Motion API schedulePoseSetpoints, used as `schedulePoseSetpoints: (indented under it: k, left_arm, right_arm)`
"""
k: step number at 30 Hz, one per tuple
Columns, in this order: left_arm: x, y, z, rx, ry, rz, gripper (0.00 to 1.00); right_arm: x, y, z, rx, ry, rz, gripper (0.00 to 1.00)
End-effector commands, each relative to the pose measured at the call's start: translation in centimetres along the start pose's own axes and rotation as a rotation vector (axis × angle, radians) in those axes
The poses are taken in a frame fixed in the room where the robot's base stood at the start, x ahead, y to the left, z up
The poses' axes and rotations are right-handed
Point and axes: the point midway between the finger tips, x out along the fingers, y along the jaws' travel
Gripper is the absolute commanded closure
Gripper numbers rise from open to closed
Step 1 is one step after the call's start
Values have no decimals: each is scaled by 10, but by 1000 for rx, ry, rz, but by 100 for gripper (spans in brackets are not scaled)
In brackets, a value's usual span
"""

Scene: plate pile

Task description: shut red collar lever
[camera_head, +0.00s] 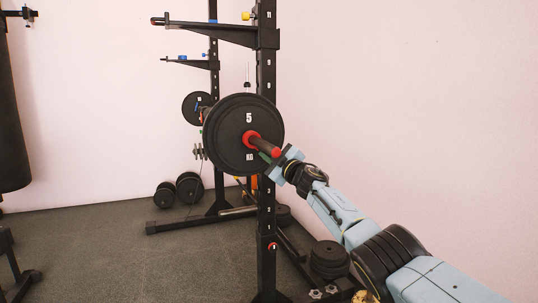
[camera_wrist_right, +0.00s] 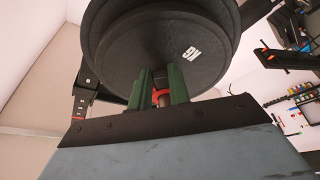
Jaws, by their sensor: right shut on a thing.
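A red collar (camera_head: 250,137) sits on the bar sleeve (camera_head: 264,146), close against the black plate marked 5 (camera_head: 229,120). The sleeve ends in a red cap (camera_head: 276,153). My right gripper (camera_head: 268,157) reaches in from the right, just below the sleeve. My left gripper is not in view.
The black rack upright (camera_head: 267,210) stands right behind the plate, with a safety arm (camera_head: 215,32) above. The floor at left centre is clear.

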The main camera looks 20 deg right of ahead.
Motion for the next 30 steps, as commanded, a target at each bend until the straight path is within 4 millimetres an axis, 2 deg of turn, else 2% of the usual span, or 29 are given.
schedulePoseSetpoints:
  k: [30]
  left_arm:
    - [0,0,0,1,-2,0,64]
  right_arm:
    - [7,2,1,3,-2,3,100]
